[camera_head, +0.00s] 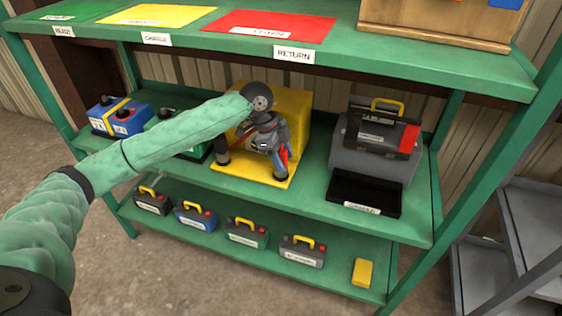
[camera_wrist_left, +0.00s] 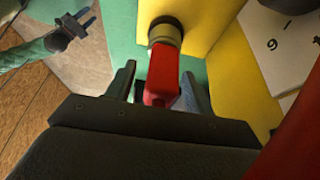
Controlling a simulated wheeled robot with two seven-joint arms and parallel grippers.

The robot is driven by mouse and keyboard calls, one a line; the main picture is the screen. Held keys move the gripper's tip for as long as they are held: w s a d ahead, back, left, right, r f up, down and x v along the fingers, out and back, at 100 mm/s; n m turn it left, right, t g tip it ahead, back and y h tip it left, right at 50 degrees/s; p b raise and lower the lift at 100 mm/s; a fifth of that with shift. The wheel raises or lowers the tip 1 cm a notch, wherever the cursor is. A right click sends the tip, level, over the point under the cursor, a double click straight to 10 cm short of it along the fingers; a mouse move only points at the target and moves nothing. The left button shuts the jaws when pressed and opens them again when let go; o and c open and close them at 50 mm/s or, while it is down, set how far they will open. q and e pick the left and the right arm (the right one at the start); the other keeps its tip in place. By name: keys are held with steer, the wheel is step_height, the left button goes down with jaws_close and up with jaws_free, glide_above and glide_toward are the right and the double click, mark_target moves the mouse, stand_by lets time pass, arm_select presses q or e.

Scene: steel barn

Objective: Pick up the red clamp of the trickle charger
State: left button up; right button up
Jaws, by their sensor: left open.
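The red clamp (camera_wrist_left: 162,72) hangs from a dark and brass-coloured holder in the left wrist view. It stands between the two spread fingers of my left gripper (camera_wrist_left: 158,82), with a gap visible at each side. In the head view the left gripper (camera_head: 274,146) is in front of the yellow charger stand (camera_head: 290,100) on the middle shelf. A bit of red at its fingers may be the clamp (camera_head: 283,155); the gripper hides much of the charger. In the left wrist view, a small green arm ends in what looks like my right gripper (camera_wrist_left: 78,24); its opening is unclear.
A blue battery (camera_head: 118,117) stands left on the middle shelf, and a grey case (camera_head: 372,150) above a black tray (camera_head: 362,194) stands right. Several small boxes with yellow handles line the lower shelf, beside a yellow block (camera_head: 362,272). The upper shelf (camera_head: 400,62) overhangs the stand.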

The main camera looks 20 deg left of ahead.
mark_target(285, 151)
arm_select(q)
jaws_close()
steer(key=shift+r, duration=0.1)
